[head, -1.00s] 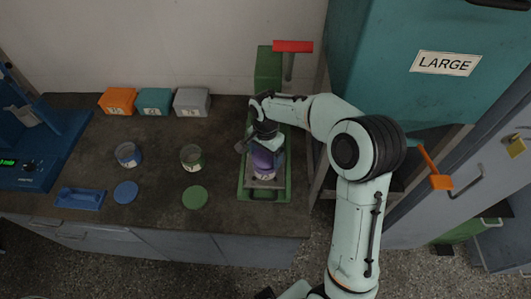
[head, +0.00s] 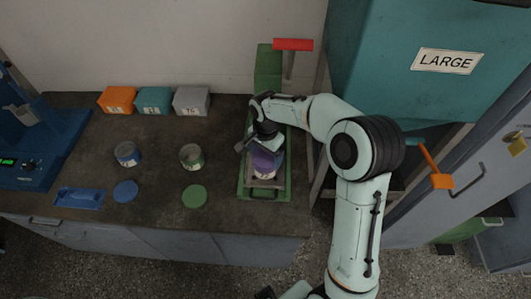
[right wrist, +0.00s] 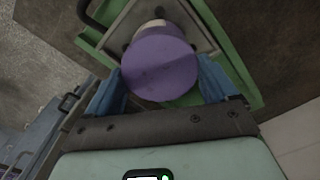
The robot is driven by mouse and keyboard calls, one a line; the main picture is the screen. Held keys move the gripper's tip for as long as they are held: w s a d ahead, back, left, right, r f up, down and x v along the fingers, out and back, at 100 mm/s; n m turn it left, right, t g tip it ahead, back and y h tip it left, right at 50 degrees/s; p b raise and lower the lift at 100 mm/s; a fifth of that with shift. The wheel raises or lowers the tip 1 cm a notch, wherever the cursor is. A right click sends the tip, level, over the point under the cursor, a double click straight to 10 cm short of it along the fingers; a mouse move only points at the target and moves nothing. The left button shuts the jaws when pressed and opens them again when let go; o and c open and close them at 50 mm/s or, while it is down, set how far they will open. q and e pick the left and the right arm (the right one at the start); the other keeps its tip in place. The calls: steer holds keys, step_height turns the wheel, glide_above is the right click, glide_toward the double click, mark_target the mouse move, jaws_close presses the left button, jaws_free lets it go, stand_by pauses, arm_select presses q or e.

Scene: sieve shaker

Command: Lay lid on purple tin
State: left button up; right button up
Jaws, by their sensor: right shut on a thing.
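The purple lid (head: 264,160) is held in my right gripper (head: 262,146) over the plate of the green stand. In the right wrist view the lid (right wrist: 160,65) is a round disc between the two blue fingertips (right wrist: 160,85). The purple tin (head: 266,174), with a pale label, stands on the plate under the lid. I cannot tell whether the lid touches the tin's rim.
The green stand (head: 247,194) has a red handle (head: 292,44). To its left are a green tin (head: 192,157), a green lid (head: 194,196), a blue tin (head: 127,154) and a blue lid (head: 125,192). Orange, teal and grey boxes (head: 192,101) stand at the back wall.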

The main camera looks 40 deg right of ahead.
arm_select(q)
steer(key=shift+f, duration=0.1)
arm_select(e)
steer(key=shift+f, duration=0.15)
steer(key=o, duration=0.8)
arm_select(q)
steer(key=shift+w+r+p, duration=0.3)
steer(key=shift+r+p, duration=0.05)
steer(key=shift+r, duration=0.15)
steer(key=shift+w+r+p, duration=0.25)
steer(key=shift+r+p, duration=0.05)
steer(key=shift+r, duration=0.15)
arm_select(e)
step_height(320, 180, up, 14)
steer(key=shift+f, duration=0.25)
arm_select(q)
steer(key=shift+s, duration=0.1)
arm_select(e)
steer(key=shift+s+f, duration=0.1)
